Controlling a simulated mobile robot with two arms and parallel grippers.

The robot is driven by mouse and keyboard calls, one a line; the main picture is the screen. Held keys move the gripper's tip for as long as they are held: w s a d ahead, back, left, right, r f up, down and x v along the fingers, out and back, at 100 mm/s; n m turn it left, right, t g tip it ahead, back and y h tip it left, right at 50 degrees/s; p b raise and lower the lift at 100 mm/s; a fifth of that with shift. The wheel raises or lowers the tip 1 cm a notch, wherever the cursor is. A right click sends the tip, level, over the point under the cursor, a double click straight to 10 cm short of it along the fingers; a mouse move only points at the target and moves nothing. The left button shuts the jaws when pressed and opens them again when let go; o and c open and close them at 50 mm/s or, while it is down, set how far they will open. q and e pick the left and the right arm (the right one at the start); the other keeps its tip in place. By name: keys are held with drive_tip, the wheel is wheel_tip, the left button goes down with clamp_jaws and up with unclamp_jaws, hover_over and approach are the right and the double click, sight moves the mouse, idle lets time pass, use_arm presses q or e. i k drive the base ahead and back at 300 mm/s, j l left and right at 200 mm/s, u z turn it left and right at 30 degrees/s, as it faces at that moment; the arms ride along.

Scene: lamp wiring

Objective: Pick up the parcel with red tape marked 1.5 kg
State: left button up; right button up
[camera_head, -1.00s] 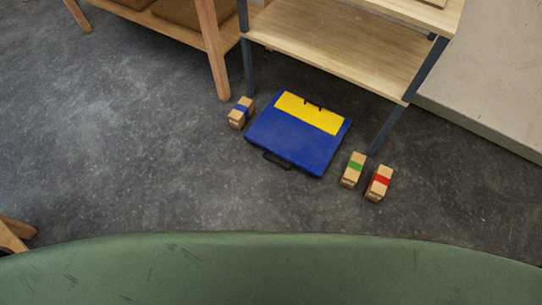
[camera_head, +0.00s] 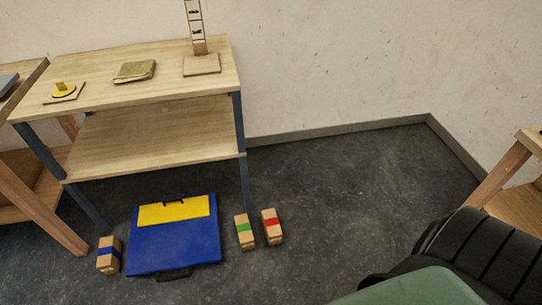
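The parcel with red tape (camera_head: 272,226) is a small brown box standing on the dark floor, just right of the shelf's front leg. Any weight marking on it is too small to read. A similar parcel with green tape (camera_head: 244,231) stands close on its left, with a narrow gap. A parcel with blue tape (camera_head: 109,255) stands further left, beyond the blue and yellow case. Neither of my grippers is in view.
A blue and yellow case (camera_head: 175,245) lies flat before a wooden shelf (camera_head: 150,140) with dark legs. The shelf top holds a yellow object (camera_head: 64,89) and a folded cloth-like item (camera_head: 134,71). Floor right of the parcels is clear up to the wall (camera_head: 350,70).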

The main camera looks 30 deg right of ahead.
sight(273, 230)
drive_tip(key=z, duration=1.1)
